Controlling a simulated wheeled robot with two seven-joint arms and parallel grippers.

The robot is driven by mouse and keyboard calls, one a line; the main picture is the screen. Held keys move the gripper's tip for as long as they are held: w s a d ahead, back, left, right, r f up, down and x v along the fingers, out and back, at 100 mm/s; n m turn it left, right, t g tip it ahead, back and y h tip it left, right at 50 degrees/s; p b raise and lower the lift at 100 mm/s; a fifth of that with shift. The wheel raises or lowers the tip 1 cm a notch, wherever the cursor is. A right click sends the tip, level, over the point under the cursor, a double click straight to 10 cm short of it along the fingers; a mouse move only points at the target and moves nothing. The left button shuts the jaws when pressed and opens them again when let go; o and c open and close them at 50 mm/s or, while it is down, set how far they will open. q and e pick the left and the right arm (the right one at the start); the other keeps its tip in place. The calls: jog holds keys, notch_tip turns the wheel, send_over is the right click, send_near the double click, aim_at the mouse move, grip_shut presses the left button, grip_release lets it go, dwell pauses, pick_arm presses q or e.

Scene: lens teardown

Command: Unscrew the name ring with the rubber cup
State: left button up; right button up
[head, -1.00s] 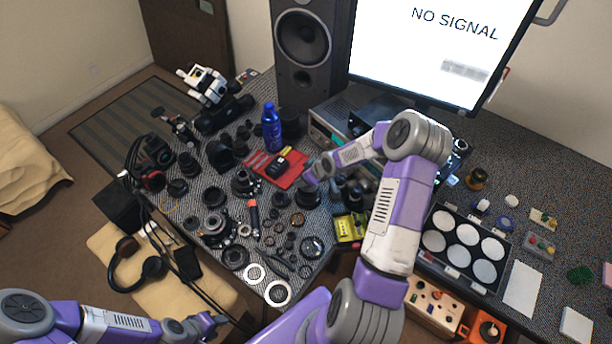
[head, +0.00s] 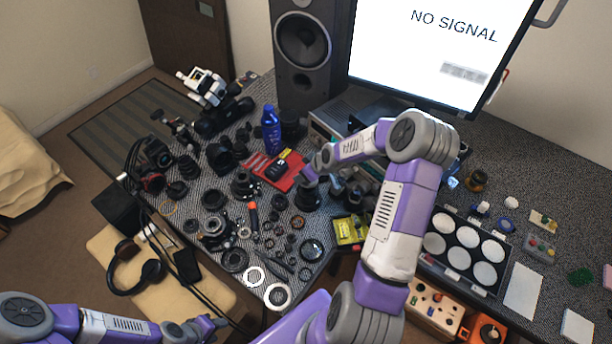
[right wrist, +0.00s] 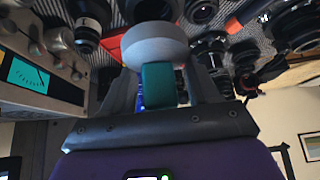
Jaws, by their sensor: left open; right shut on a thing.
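My right gripper (head: 310,176) is above the black lens parts in the middle of the desk. In the right wrist view it is shut on the rubber cup (right wrist: 155,44), a grey round head on a teal grip (right wrist: 158,86). A dark lens (head: 307,198) stands just below the right gripper in the head view. I cannot tell whether the cup touches it, and I cannot make out the name ring. My left gripper (head: 214,325) is open and empty at the front, low in the head view, away from the lens parts.
Many lens parts and rings crowd the desk. A blue bottle (head: 270,130) stands behind a red tray (head: 287,182). A yellow box (head: 349,231) lies right of the parts, and a case of white discs (head: 437,245) is farther right. A speaker (head: 303,50) and monitor stand behind.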

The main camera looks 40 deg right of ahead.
jog(key=shift+r, duration=0.1)
jog(key=shift+f+b, duration=1.3)
jog(key=shift+f, duration=0.5)
jog(key=shift+r, duration=0.15)
jog(key=shift+f+b, duration=0.55)
jog(key=shift+b, duration=0.15)
dwell(0.3)
jog(key=shift+a, duration=0.1)
